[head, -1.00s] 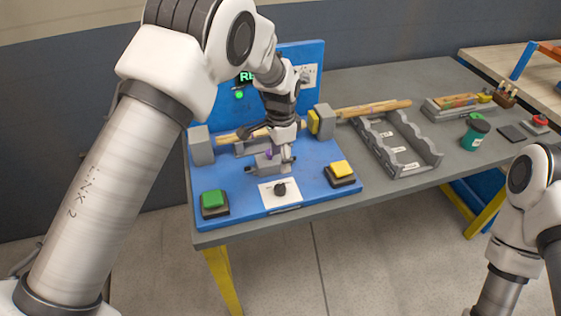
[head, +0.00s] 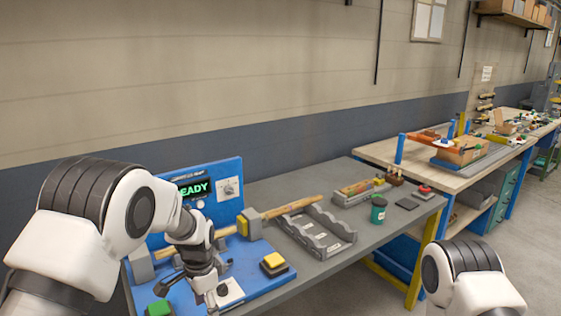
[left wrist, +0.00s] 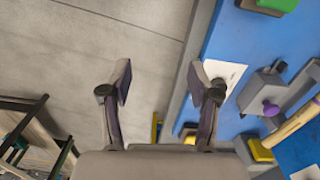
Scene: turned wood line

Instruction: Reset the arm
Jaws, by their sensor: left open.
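My left arm comes in from the left, and its gripper (head: 212,298) is over the front part of the blue lathe board (head: 262,290), partly cut off by the lower edge. In the left wrist view the left gripper (left wrist: 160,85) is open and empty, with floor between its fingers and the blue board (left wrist: 235,45) to the right. The carriage with a purple knob (left wrist: 270,108) is beside the fingers, apart from them.
A green display (head: 193,189) shows "EADY". A green button (head: 159,308) and a yellow button (head: 273,261) are on the board. A grey rack (head: 325,240), a green cup (head: 378,212) and a red button (head: 425,189) stand to the right on the grey table.

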